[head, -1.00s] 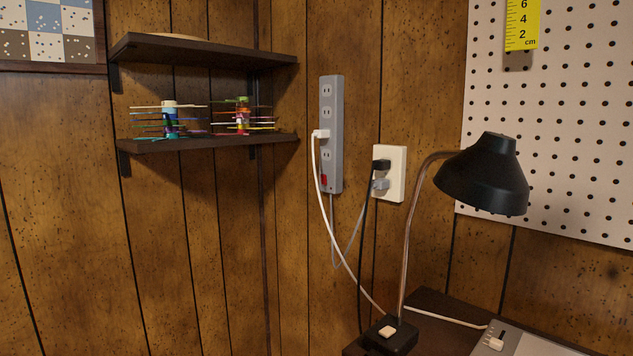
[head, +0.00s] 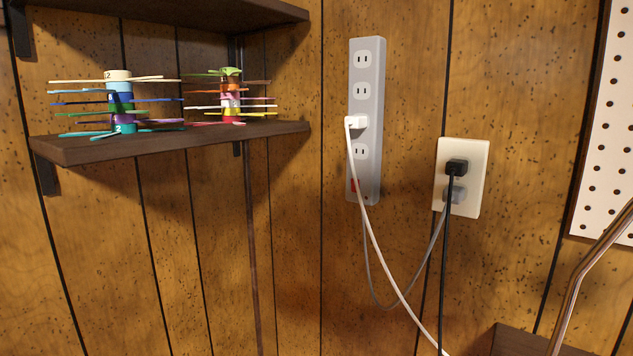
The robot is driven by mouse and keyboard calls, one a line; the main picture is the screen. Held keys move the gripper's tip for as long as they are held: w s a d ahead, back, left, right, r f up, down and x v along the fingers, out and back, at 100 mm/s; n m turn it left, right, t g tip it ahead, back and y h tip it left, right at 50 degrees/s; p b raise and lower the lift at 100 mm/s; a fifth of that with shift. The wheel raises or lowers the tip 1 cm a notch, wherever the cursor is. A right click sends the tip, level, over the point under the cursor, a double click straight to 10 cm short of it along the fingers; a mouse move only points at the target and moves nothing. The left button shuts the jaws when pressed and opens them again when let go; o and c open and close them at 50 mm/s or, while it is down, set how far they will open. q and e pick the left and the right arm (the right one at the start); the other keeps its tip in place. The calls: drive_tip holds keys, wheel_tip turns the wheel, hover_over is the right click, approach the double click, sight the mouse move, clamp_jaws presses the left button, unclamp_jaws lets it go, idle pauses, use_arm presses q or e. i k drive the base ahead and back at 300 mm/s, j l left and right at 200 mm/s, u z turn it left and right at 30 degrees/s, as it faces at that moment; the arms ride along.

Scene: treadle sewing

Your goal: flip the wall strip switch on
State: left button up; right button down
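The grey wall power strip (head: 367,85) is mounted upright on the wood-panelled wall, right of the shelf. Its small red switch (head: 353,191) is at the lower left of the strip, partly behind the white cord. Whether the switch is on or off cannot be told. A white plug (head: 356,122) sits in one of the strip's outlets, and its white cord (head: 377,246) hangs down across the strip's lower part. Neither of my grippers shows in the head view.
A white wall outlet plate (head: 480,180) right of the strip holds a black plug (head: 457,167) and a grey plug (head: 456,194), with cords hanging below. A dark shelf (head: 90,150) with thread stacks juts out at left. A lamp stem (head: 585,268) stands at lower right.

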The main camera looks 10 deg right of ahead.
sight(353, 188)
drive_tip(key=i+j, duration=0.6)
drive_tip(key=i, duration=0.15)
drive_tip(key=u, duration=0.05)
